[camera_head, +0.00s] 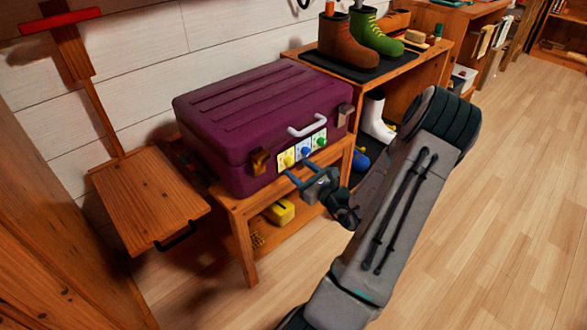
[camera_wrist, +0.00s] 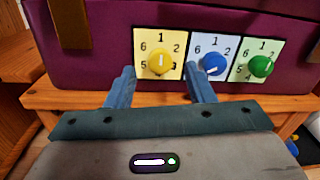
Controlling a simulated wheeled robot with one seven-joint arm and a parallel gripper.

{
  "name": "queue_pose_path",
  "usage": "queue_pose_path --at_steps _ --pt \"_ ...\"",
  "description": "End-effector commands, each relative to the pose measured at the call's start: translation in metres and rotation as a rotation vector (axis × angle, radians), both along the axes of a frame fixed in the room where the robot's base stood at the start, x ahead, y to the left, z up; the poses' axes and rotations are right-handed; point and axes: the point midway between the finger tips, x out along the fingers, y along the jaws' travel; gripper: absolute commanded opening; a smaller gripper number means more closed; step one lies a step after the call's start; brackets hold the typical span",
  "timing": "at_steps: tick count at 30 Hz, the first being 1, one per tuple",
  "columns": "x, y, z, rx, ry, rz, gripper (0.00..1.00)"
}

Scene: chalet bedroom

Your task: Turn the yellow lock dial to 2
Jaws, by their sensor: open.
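The yellow lock dial (camera_wrist: 159,62) is on a pale yellow numbered panel on the front of the purple suitcase (camera_head: 232,118). Its white mark points up, towards the 1; the 2 is at the upper right of the panel. It also shows in the head view (camera_head: 288,160). My gripper (camera_wrist: 162,82) is open and empty in front of the panel. Its left finger is below and left of the dial, its right finger in front of the blue panel's lower left. I see no contact with the dial. The lower part of the yellow panel is partly out of clear sight.
A blue dial (camera_wrist: 214,63) and a green dial (camera_wrist: 261,66) sit to the right on their own panels. The suitcase lies on a wooden bench (camera_head: 243,206), whose edge runs just below the dials. A white handle (camera_head: 307,126) and metal latches (camera_head: 260,162) stick out nearby.

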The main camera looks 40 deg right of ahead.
Motion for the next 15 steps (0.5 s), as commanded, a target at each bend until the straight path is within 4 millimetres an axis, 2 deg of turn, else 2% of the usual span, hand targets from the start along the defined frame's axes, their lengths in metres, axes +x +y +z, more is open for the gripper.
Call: queue_pose_path --at_steps 3,6,15 --pt "0.018 0.001 -0.002 -0.001 -0.001 0.002 0.49" --pt "0.026 0.001 -0.001 -0.001 -0.001 0.001 0.49" --pt "0.032 0.001 0.000 0.001 0.000 0.000 0.49"
